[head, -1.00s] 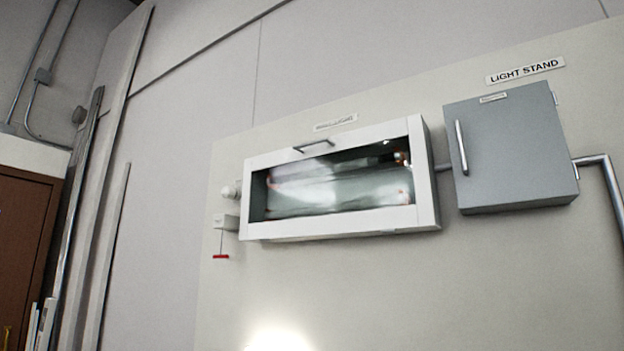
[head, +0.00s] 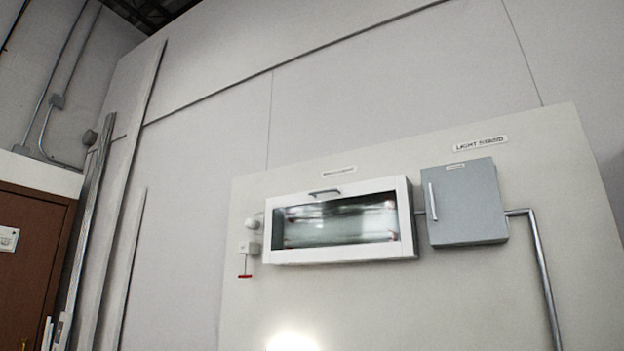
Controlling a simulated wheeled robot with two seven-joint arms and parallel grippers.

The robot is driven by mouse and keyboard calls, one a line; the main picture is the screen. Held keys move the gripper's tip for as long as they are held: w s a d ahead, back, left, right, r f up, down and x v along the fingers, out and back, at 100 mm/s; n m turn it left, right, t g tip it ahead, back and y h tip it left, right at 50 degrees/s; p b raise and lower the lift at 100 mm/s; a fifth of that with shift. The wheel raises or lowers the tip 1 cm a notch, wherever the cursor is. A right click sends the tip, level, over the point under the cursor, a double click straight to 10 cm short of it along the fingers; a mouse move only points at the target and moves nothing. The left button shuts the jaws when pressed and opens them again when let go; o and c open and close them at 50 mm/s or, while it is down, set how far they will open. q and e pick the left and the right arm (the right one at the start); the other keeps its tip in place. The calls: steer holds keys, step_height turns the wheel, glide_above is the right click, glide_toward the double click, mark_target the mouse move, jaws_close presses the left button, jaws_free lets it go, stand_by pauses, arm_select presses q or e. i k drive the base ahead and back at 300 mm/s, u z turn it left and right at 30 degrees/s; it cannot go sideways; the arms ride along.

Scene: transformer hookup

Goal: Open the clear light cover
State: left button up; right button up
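The clear light cover (head: 340,222) is a see-through pane in a white frame on a wall-mounted box. It looks shut. A dark bar handle (head: 325,191) sits at the middle of its top edge. Behind the pane are blurred, pale tube-like shapes with reddish ends; I cannot make out more. Neither of my grippers is in the head view, so I cannot see where they are relative to the cover.
A grey cabinet (head: 465,203) labelled "LIGHT STAND" is right of the box, with a metal conduit (head: 546,285) running down. A small switch with a red pull (head: 245,276) hangs left. A brown door (head: 30,265) stands far left. Long strips lean on the wall.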

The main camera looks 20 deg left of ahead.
mark_target(404, 247)
steer(key=u, duration=1.55)
steer(key=i, duration=1.1)
steer(key=u, duration=0.1)
